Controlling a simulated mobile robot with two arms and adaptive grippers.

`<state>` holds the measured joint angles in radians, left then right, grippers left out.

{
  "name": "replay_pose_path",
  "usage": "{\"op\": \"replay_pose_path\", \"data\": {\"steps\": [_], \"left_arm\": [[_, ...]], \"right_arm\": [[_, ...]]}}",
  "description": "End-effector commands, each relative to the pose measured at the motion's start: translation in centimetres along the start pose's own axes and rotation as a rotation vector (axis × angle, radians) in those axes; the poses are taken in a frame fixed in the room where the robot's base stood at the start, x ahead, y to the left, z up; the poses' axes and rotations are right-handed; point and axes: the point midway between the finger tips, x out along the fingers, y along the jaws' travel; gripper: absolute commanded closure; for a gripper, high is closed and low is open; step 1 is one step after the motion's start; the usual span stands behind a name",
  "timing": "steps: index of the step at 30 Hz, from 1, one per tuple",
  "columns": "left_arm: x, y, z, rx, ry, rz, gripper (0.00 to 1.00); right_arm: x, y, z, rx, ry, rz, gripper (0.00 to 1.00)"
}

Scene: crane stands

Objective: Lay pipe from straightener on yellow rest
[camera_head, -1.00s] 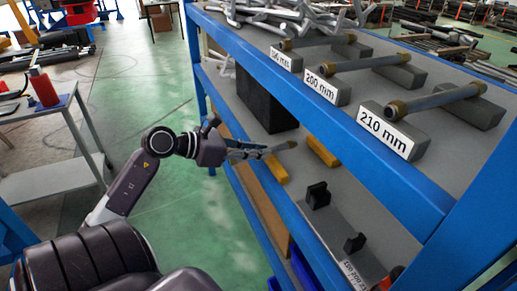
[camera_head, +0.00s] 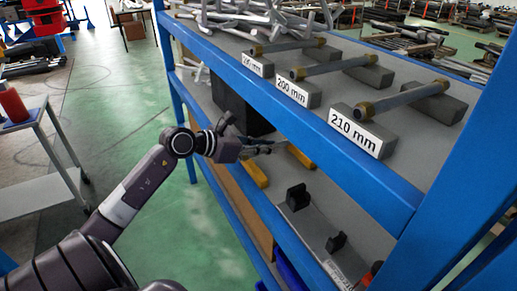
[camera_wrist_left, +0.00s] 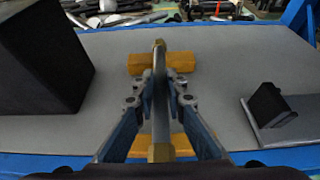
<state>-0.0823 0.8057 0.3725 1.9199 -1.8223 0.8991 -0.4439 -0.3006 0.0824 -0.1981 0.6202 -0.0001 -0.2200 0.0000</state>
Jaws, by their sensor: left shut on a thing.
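My left gripper (camera_head: 264,147) reaches into the middle shelf of the blue rack. In the left wrist view, its fingers (camera_wrist_left: 160,92) are shut on the sides of a grey pipe (camera_wrist_left: 160,110) with brass-coloured ends. The pipe points away from the wrist and crosses over the two yellow blocks of the rest, the near one (camera_wrist_left: 184,146) and the far one (camera_wrist_left: 180,62). I cannot tell whether the pipe touches them. The head view shows these yellow blocks (camera_head: 253,174) (camera_head: 300,157) too. The straightener, a grey plate with black blocks (camera_head: 297,197), stands nearer; it shows at right in the wrist view (camera_wrist_left: 270,106). My right gripper is out of view.
A black box (camera_wrist_left: 45,55) stands left of the rest. The upper shelf carries labelled pipes on grey blocks, including the 210 mm block (camera_head: 358,132), and a heap of grey pipes (camera_head: 265,15). The blue shelf beam (camera_head: 300,125) runs above the gripper's level.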

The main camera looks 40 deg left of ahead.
Motion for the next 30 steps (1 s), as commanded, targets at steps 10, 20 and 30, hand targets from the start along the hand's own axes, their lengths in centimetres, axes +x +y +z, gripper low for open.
{"op": "replay_pose_path", "data": {"steps": [10, 20, 30], "left_arm": [[2.7, 0.0, -0.3, 0.000, -0.001, 0.000, 1.00], [3.2, 0.0, -1.4, 0.000, -0.002, 0.000, 1.00], [3.2, 0.0, -1.4, 0.000, -0.003, 0.000, 1.00]], "right_arm": [[1.0, -0.7, -0.1, 0.000, 0.002, -0.007, 0.60], [2.0, -0.6, 0.0, -0.001, 0.002, -0.007, 0.60], [2.0, -0.3, 0.1, -0.002, 0.001, -0.003, 0.60]]}}
